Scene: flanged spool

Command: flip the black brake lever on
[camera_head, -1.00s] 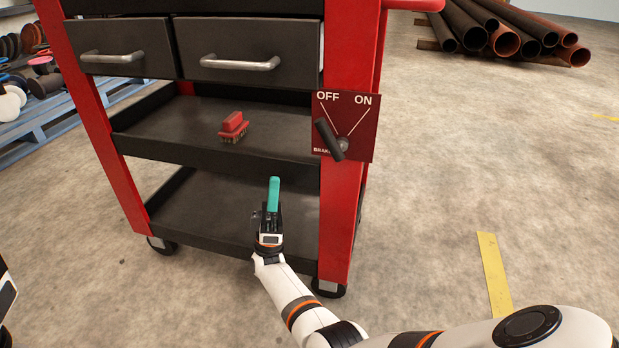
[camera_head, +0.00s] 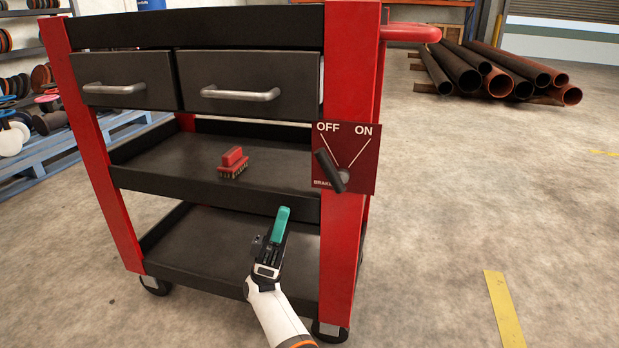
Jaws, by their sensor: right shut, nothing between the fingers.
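The black brake lever (camera_head: 331,171) sits on a dark red plate (camera_head: 358,140) on the cart's right front post. The lever tilts up and to the left from its round pivot, along the line to OFF. The ON mark is at the plate's upper right. My right gripper (camera_head: 283,213), with teal fingers, is shut and empty. In the picture it is below and left of the lever, in front of the lower shelf, and apart from the lever. My left gripper is not in view.
The red and black cart (camera_head: 343,250) has two drawers with bar handles. A red brush (camera_head: 233,161) lies on its middle shelf. Pipes (camera_head: 500,75) lie on the floor at the back right. The floor right of the cart is clear, with a yellow strip (camera_head: 505,308).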

